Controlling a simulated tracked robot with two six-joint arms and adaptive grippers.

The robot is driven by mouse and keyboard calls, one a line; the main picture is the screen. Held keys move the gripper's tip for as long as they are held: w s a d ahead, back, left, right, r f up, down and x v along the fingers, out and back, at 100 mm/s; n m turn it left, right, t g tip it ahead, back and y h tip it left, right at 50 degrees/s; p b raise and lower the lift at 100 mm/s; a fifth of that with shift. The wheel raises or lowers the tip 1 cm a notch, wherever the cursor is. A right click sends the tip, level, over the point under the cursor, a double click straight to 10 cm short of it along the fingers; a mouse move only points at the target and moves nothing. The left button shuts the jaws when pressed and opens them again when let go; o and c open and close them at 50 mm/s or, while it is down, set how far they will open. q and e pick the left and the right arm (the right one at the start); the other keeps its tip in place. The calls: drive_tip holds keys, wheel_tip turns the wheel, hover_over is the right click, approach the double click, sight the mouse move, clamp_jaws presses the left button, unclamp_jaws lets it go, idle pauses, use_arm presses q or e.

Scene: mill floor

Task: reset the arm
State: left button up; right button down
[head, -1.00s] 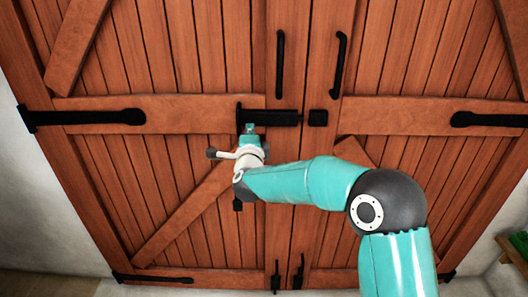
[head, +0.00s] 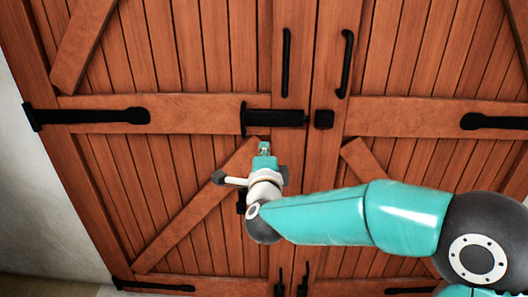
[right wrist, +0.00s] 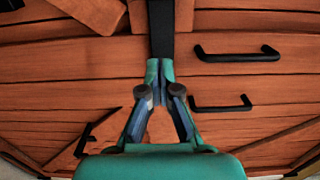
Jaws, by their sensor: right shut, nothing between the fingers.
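My right gripper (head: 264,147) is shut and empty. In the head view it is in front of the wooden double door, just below the black slide bolt (head: 275,118). In the right wrist view its fingertips (right wrist: 160,68) meet, with a black bar, seemingly the bolt (right wrist: 161,30), directly beyond them. I cannot tell whether they touch it. My right arm reaches in from the lower right, its elbow at the right edge. My left gripper is not in view.
The double door (head: 195,170) fills most of the view. Two black pull handles (head: 286,62) (head: 345,64) stand above the bolt, and a black catch (head: 323,119) is right of it. Black strap hinges (head: 90,116) lie on the door. A pale wall (head: 40,210) is at the left.

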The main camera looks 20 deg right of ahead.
drive_tip(key=shift+d, duration=0.1)
drive_tip(key=d+f+n+g+p, duration=0.1)
drive_tip(key=d+f+g+p, duration=0.25)
drive_tip(key=f, duration=0.75)
drive_tip(key=s+a+f+n+g+y+p, duration=0.1)
drive_tip(key=s+f+n+y, duration=0.15)
drive_tip(key=f, duration=0.65)
drive_tip(key=s+a+f+n+g+y+p, duration=0.1)
drive_tip(key=s+f+n+g, duration=0.15)
drive_tip(key=f, duration=0.65)
drive_tip(key=s+a+f+n+g+y+p, duration=0.2)
drive_tip(key=s+a+f+n+g+y, duration=0.35)
drive_tip(key=s+f, duration=0.7)
drive_tip(key=s+a+n+g+y, duration=0.1)
drive_tip(key=s+a+n, duration=0.2)
drive_tip(key=s, duration=0.4)
drive_tip(key=s+a+n+g, duration=0.2)
drive_tip(key=s+a+n, duration=0.2)
drive_tip(key=s+n, duration=0.2)
drive_tip(key=shift+s+a+f+y, duration=0.3)
drive_tip(key=shift+s+f+y, duration=0.1)
drive_tip(key=shift+s, duration=0.15)
drive_tip(key=shift+g, duration=0.25)
